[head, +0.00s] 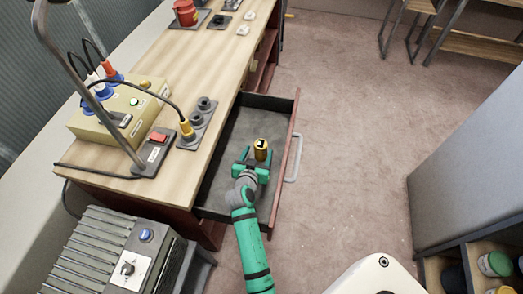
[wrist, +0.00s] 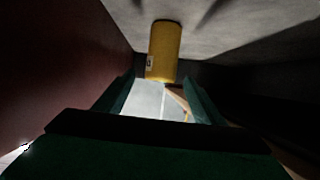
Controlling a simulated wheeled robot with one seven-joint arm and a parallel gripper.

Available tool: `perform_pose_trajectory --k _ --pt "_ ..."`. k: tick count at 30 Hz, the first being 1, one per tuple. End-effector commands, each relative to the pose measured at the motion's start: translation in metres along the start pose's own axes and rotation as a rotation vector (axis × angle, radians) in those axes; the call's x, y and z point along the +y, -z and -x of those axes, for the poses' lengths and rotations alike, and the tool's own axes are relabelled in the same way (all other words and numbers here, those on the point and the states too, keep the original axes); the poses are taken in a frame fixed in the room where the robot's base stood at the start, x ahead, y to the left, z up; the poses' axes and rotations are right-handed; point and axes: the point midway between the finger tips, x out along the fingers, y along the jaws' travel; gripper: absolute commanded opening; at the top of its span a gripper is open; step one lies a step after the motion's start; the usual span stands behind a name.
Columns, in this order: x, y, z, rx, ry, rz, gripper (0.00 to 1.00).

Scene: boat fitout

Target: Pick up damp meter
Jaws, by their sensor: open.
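The damp meter appears to be the yellow piece with a dark top (head: 261,150) in the open drawer (head: 294,130). In the wrist view it is a yellow rounded body (wrist: 164,48) with a small pale label, at the top centre. My gripper (head: 256,161) reaches into the drawer, close to the yellow piece. In the wrist view my gripper (wrist: 160,92) is open, with its green fingers apart. The yellow piece lies just beyond the fingertips, roughly centred between them. No grip on it shows. My gripper hides part of its lower end in the head view.
The drawer's red-brown front with a pale handle (head: 293,172) is at the right, and the workbench (head: 180,75) with plugs and sockets at the left. A ribbed grey unit (head: 105,250) stands in front of the bench. The carpet (head: 350,120) right of the drawer is clear.

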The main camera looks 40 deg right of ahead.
Motion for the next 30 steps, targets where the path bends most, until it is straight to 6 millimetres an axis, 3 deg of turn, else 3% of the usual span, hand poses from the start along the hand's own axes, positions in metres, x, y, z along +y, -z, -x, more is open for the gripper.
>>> perform_pose_trajectory --k 5,15,23,24,30 --pt "0.001 0.000 -0.011 -0.001 -0.001 -0.001 0.63" --pt "0.000 0.002 -0.053 -0.001 -0.001 -0.002 0.63" --pt "0.000 0.002 -0.056 -0.001 0.000 0.000 0.63" --pt "0.000 0.002 -0.056 -0.001 0.000 0.000 0.61" --pt "-0.001 0.002 -0.056 -0.001 0.001 0.000 0.14"
